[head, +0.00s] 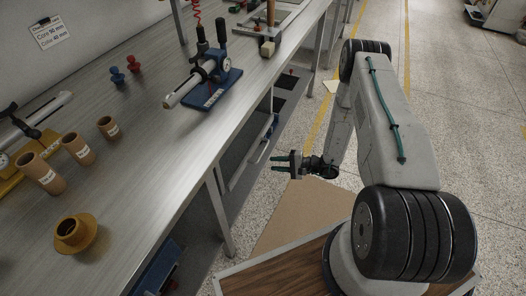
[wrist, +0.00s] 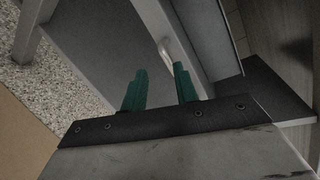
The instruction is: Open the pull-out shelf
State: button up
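The grey pull-out shelf (head: 249,158) sits under the workbench, left of my gripper in the head view. Its long front panel (wrist: 207,45) also shows in the wrist view, with a pale metal handle (wrist: 168,50) on it. My gripper (head: 275,163) has green fingers pointing toward the shelf front. In the wrist view my gripper (wrist: 160,80) is open and empty, with its fingers apart. The handle appears beyond the fingertips, near the right finger. I cannot tell the exact gap between them.
The workbench (head: 178,140) carries a blue-based clamp tool (head: 212,88), several brown cups and a yellow flanged part (head: 75,233). A bench leg (head: 219,213) stands near the shelf. A brown cardboard sheet (head: 300,215) lies on the floor below my gripper.

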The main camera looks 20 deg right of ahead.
jog(key=n+t+h, duration=0.1)
jog(key=t, duration=0.1)
send_near(263, 150)
jog(key=w+a+f, duration=0.1)
jog(key=a, duration=0.1)
jog(key=shift+n+h, duration=0.3)
jog(key=shift+n, duration=0.3)
jog(key=x, duration=0.8)
jog(key=shift+w+d+r, duration=0.1)
jog(key=shift+w+d, duration=0.15)
grip_shut()
